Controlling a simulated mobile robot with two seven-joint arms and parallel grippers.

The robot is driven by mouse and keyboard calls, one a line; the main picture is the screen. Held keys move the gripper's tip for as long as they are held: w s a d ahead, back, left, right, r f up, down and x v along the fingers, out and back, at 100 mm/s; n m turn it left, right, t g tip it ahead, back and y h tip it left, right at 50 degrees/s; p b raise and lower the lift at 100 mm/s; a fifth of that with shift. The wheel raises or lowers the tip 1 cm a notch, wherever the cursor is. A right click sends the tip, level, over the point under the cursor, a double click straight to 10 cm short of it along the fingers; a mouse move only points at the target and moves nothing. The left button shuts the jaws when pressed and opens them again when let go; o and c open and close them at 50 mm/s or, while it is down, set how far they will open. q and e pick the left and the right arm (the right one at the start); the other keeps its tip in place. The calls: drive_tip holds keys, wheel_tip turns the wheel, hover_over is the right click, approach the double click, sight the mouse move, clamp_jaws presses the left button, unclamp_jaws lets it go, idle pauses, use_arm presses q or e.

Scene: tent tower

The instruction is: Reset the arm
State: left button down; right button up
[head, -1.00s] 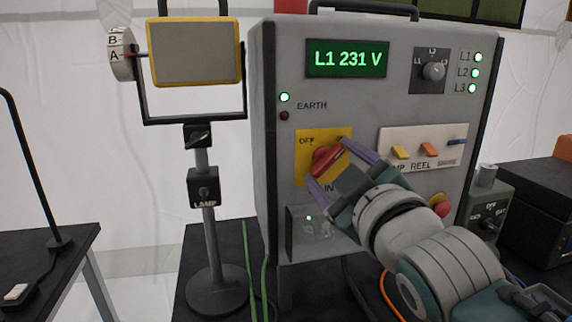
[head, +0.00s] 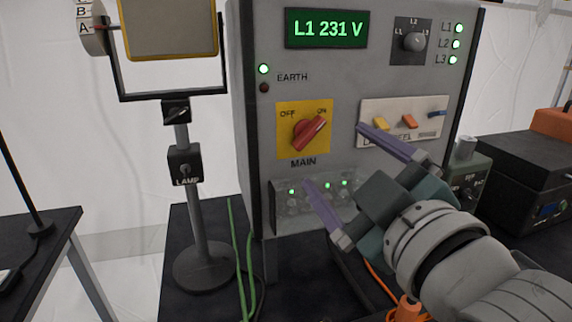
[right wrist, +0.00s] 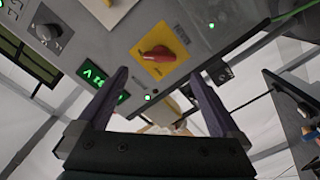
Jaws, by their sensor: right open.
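My right gripper (head: 335,180) is open and empty in front of the grey power panel (head: 258,140), low and to the right of the red main switch (head: 309,132). The switch sits on a yellow plate, and its handle points up right toward ON. In the right wrist view the red switch (right wrist: 158,53) shows beyond the two purple fingers (right wrist: 162,105), apart from them. My left gripper is not in view.
The panel display (head: 326,28) reads L1 231 V, with green lights lit. A lamp stand (head: 195,200) stands left of the panel. Green cables (head: 238,260) hang at the panel's left. A black box (head: 520,165) sits at the right.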

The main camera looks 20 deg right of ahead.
drive_tip(key=shift+s, duration=0.8)
drive_tip(key=s+d+f+m+g, duration=0.1)
drive_tip(key=s+f+m+g, duration=0.3)
drive_tip(key=s+f+g, duration=0.45)
drive_tip(key=s+d+f+m+g, duration=0.25)
drive_tip(key=s+f+g, duration=0.2)
drive_tip(key=s, duration=0.75)
wheel_tip(320, 180, up, 37)
drive_tip(key=s+g+p, duration=0.1)
drive_tip(key=s+p, duration=0.1)
drive_tip(key=p, duration=3.5)
drive_tip(key=shift+a+m, duration=0.35)
drive_tip(key=shift+a, duration=0.05)
